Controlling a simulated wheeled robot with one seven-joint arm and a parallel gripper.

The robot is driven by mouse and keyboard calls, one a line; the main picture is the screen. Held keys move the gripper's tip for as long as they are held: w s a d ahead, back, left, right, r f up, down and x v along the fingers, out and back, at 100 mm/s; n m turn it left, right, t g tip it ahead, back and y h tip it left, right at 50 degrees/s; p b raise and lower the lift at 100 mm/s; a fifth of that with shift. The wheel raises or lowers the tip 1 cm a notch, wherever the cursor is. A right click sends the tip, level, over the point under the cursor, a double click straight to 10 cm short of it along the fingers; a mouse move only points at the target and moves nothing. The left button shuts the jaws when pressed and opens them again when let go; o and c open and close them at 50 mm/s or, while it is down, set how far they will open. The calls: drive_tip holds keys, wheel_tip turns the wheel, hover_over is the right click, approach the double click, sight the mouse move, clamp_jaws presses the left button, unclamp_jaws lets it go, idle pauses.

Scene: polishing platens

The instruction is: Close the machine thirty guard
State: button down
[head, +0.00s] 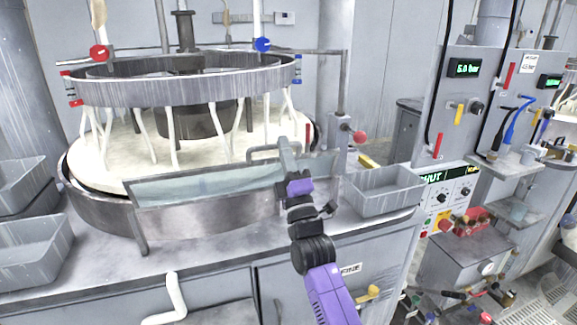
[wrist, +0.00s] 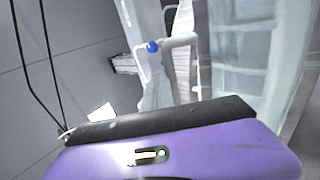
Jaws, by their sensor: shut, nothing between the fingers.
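The guard (head: 205,183) is a clear greenish panel along the front rim of the round polishing machine (head: 120,212) in the head view. It looks low and tilted, in front of the pale platen (head: 120,160). A grey bar handle (head: 262,152) stands at its right end. My gripper (head: 285,143) is shut and empty at the handle; I cannot tell whether it touches it. In the wrist view a clear panel (wrist: 245,50) fills the right side. A pale tube (wrist: 181,42) and a blue ball (wrist: 152,47) show beyond my purple wrist.
A grey bin (head: 385,190) stands right of my arm on the bench. Two more bins (head: 35,250) stand at the left. The control panel (head: 447,195) at right has a green display, partly readable as "HUT".

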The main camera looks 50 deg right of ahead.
drive_tip(key=shift+w+d+r+b, duration=0.3)
drive_tip(key=shift+w+d+b, duration=0.2)
drive_tip(key=shift+w, duration=0.25)
drive_tip(key=shift+w+d+r+b, duration=0.25)
drive_tip(key=shift+w+d+b, duration=0.2)
drive_tip(key=shift+w, duration=0.3)
drive_tip(key=shift+d, duration=0.1)
